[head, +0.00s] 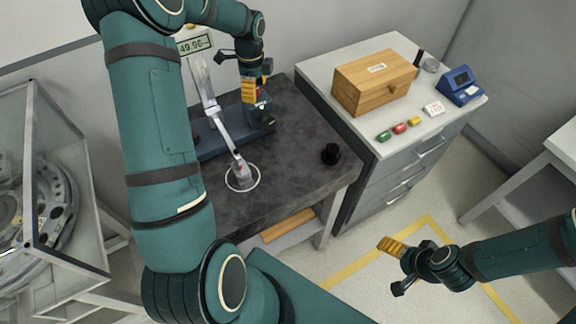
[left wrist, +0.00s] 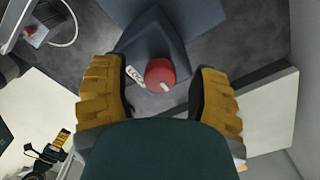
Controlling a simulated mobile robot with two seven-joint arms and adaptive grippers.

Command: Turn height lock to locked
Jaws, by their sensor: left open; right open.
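The height lock is a red round knob (left wrist: 160,75) on a blue-grey stand (left wrist: 160,38) in the left wrist view. A white mark on the knob points toward the lower right of that picture. A white label (left wrist: 135,74) with dark lettering, seemingly "LOCK", sits left of the knob. My left gripper (left wrist: 156,85) is open, one yellow finger on each side of the knob, with visible gaps. In the head view my left gripper (head: 255,90) is at the stand's column and mostly hides the knob. My right gripper (head: 394,268) is open and empty above the floor.
The stand's base (head: 235,135) is on a dark table (head: 285,190) with a black knob-like object (head: 331,154). A wooden box (head: 375,82), small coloured blocks (head: 400,128) and a blue device (head: 461,87) are on the cabinet at right. A glass case (head: 70,170) stands at left.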

